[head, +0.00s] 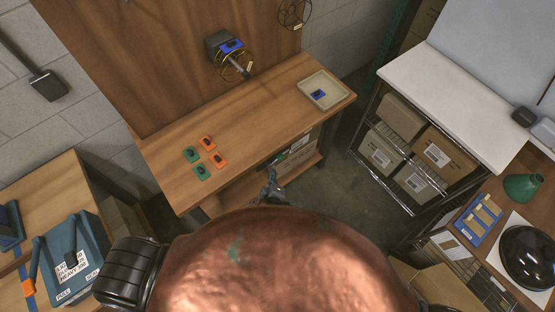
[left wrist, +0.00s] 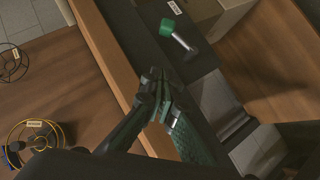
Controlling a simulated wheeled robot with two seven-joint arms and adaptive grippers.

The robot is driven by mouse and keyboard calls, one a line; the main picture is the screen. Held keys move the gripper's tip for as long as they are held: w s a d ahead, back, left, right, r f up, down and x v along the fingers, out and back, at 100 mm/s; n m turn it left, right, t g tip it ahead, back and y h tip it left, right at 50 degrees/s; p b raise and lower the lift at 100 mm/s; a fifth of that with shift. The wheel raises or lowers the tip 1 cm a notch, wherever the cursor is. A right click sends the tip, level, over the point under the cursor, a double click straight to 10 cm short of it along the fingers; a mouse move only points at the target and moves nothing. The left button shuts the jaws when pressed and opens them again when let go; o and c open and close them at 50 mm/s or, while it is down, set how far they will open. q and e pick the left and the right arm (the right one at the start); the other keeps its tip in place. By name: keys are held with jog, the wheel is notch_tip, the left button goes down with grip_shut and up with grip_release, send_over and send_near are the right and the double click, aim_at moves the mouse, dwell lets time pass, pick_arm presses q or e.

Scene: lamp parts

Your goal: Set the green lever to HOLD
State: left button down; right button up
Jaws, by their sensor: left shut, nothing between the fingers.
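The green lever shows in the left wrist view as a green knob (left wrist: 167,27) on a metal rod. It sticks out from a dark panel (left wrist: 203,65) below the table's edge. A small white label (left wrist: 174,7) is near the knob; its text is too small to read. My left gripper (left wrist: 157,92) is shut and empty, its fingertips apart from the knob, below it in that view. In the head view my left gripper (head: 271,180) is in front of the table's front side, near the lever. My right gripper is not in view.
A hammered copper dome (head: 285,265) fills the bottom of the head view and hides what is behind it. The wooden table (head: 250,115) holds green and orange pieces (head: 207,143) and a tray (head: 324,92). A wire shelf (head: 400,145) stands right; grey floor lies between.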

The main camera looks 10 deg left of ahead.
pick_arm(q)
jog(key=shift+f, duration=0.1)
jog(key=b, duration=0.2)
send_near(278, 156)
jog(key=w+a, duration=0.3)
jog(key=f, duration=0.1)
jog(key=w+d+f+b, duration=0.1)
jog(key=w+f+b, duration=0.1)
jog(key=shift+d, duration=0.3)
jog(key=shift+r, duration=0.1)
